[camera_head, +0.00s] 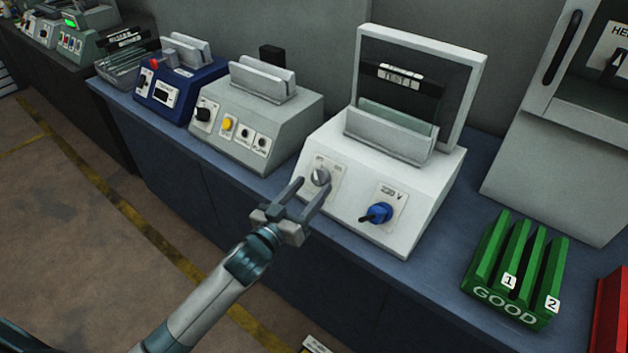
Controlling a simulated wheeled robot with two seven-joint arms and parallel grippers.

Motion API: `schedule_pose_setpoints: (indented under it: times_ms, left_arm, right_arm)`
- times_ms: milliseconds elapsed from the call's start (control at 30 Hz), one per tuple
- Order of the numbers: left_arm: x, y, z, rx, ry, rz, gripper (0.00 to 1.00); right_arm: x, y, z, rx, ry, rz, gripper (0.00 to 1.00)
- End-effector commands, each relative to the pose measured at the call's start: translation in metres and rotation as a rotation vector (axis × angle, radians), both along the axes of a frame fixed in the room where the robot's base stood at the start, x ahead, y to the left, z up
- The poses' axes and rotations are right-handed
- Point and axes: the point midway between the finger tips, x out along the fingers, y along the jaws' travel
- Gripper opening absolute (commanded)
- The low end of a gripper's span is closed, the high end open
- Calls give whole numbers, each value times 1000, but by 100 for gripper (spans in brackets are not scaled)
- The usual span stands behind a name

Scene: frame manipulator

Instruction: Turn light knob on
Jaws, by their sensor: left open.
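A white sloped test box (400,195) stands on the blue counter, with a frame clamped upright on its top. Its front panel has a grey knob (320,176) at the left and a blue knob (377,213) on a plate marked V at the right. I cannot tell which one is the light knob. My left gripper (309,190) is open, its two fingers pointing up at the grey knob, one to its left and one to its lower right. Whether the fingers touch the knob cannot be told. My right gripper is not in view.
A grey box (258,115) and a blue box (180,90) with controls stand to the left on the blue counter (445,230). A green slotted rack marked GOOD (505,310) and a red one (611,318) are at the right. A grey machine (560,150) stands behind them.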

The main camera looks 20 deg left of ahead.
Motion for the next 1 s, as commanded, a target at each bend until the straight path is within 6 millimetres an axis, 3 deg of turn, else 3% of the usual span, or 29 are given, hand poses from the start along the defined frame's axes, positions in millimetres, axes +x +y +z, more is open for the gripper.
schedule_pose_setpoints:
  times_ms: [200,567,600,767,1000]
  left_arm:
    - [20,-5,1,2,-1,0,53]
    - [24,-6,0,1,-1,0,53]
    - [24,-6,0,1,-1,0,51]
    - [24,-6,0,1,-1,0,13]
    - [24,-6,0,6,-2,-4,12]
  right_arm:
    - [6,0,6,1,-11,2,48]
    - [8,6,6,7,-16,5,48]
    - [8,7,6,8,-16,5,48]
    - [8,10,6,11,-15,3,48]
    - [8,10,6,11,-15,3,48]
